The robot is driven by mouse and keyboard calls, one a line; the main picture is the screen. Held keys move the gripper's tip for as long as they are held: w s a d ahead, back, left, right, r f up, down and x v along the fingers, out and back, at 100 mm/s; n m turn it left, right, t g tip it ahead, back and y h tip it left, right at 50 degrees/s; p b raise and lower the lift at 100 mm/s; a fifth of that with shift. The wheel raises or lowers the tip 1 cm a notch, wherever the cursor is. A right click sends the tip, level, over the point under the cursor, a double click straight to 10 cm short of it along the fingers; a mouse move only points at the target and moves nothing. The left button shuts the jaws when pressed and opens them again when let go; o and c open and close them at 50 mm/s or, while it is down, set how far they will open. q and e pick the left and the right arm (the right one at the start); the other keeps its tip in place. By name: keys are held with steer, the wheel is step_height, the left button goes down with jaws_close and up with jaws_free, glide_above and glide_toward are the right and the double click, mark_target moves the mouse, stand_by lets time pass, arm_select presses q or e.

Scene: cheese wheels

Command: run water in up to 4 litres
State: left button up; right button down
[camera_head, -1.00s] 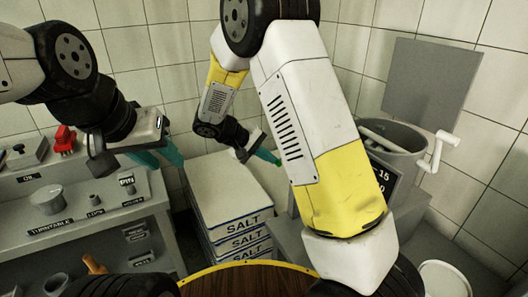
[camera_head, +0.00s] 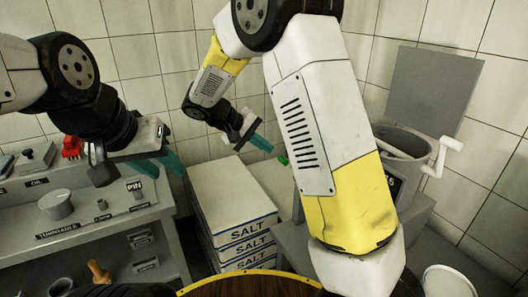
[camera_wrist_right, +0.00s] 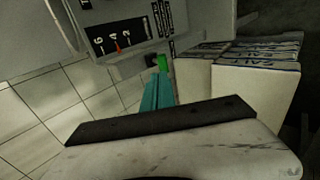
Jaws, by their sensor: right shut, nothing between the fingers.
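A grey vat (camera_head: 405,143) stands at the right behind my right arm. In the right wrist view, a black gauge panel (camera_wrist_right: 118,38) reads 6, 4 and 2, with a red mark by the 4. The water level cannot be told. A small green piece, like a button (camera_wrist_right: 162,63), sits below the panel; it also shows in the head view (camera_head: 283,160). My right gripper (camera_head: 262,143) is shut and empty, its teal fingertips just short of the green piece, with a small gap in the head view. My left gripper (camera_head: 165,160) is open and empty beside the left bench.
Stacked salt boxes (camera_head: 232,200) stand in the middle, below my right gripper. A white bucket (camera_head: 448,280) is at the lower right.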

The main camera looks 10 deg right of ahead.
steer(key=d+r+v, duration=0.1)
steer(key=v, duration=0.5)
steer(key=shift+r, duration=0.25)
steer(key=shift+w, duration=0.1)
steer(key=s+d+r+m+t+y, duration=0.1)
steer(key=s+d+y, duration=0.2)
steer(key=s, duration=0.4)
steer(key=s+d+r+m+t+y, duration=0.1)
steer(key=s+d+r+y, duration=0.1)
steer(key=s, duration=0.6)
steer(key=s+d+r+m+y, duration=0.1)
steer(key=s+d+y, duration=0.3)
steer(key=s, duration=0.4)
steer(key=shift+s+d+r+m+t+y, duration=0.25)
steer(key=shift+r+m+t+y, duration=0.25)
steer(key=shift+y, duration=0.4)
steer(key=shift+r, duration=0.1)
